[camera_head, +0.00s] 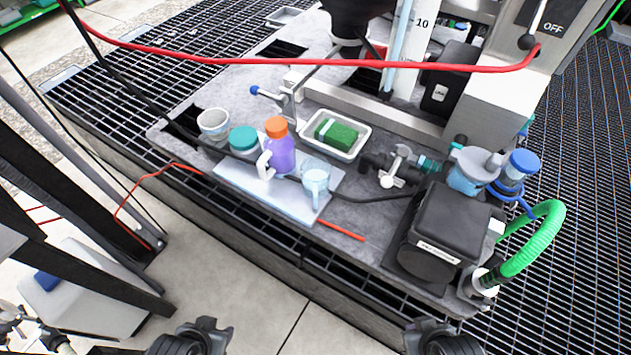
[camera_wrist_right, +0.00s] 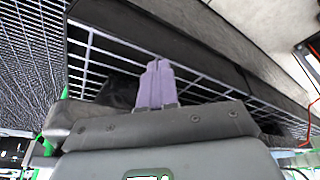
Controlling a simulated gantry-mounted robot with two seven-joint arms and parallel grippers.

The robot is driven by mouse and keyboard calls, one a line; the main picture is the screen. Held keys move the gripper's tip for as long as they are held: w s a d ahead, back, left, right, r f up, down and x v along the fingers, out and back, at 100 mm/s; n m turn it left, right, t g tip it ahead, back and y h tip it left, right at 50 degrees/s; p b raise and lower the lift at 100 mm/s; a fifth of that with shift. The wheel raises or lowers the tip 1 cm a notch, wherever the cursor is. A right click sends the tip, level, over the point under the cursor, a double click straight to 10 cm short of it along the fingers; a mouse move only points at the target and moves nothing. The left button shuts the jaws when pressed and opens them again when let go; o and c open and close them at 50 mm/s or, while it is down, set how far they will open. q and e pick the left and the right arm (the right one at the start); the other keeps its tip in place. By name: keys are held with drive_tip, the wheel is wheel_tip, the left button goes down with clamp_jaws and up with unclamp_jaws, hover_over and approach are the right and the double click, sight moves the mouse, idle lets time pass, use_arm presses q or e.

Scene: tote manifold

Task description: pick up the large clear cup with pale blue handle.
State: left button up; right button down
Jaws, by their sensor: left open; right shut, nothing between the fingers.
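The large clear cup (camera_head: 316,178) with a pale blue handle stands upright on a pale board (camera_head: 255,182) on the workbench, at its right end. An orange-capped purple bottle (camera_head: 280,155) with a pale handle stands just left of it. My left gripper (camera_head: 205,324) is low at the bottom edge of the head view, dark, open and well away from the cup. My right gripper (camera_head: 432,326) is at the bottom edge further right. In the right wrist view its purple fingers (camera_wrist_right: 155,82) are shut together with nothing between them. The cup is not in that view.
A teal-lidded jar (camera_head: 243,140) and a whitish cup (camera_head: 213,124) stand left of the bottle. A tray with a green block (camera_head: 337,133) is behind. A black machine (camera_head: 445,235) and valve (camera_head: 398,165) stand to the right. A red cable (camera_head: 300,62) hangs across the top.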

drive_tip(key=shift+d, duration=0.1)
idle(0.3)
drive_tip(key=c, duration=1.1)
unclamp_jaws()
drive_tip(key=shift+o, duration=0.2)
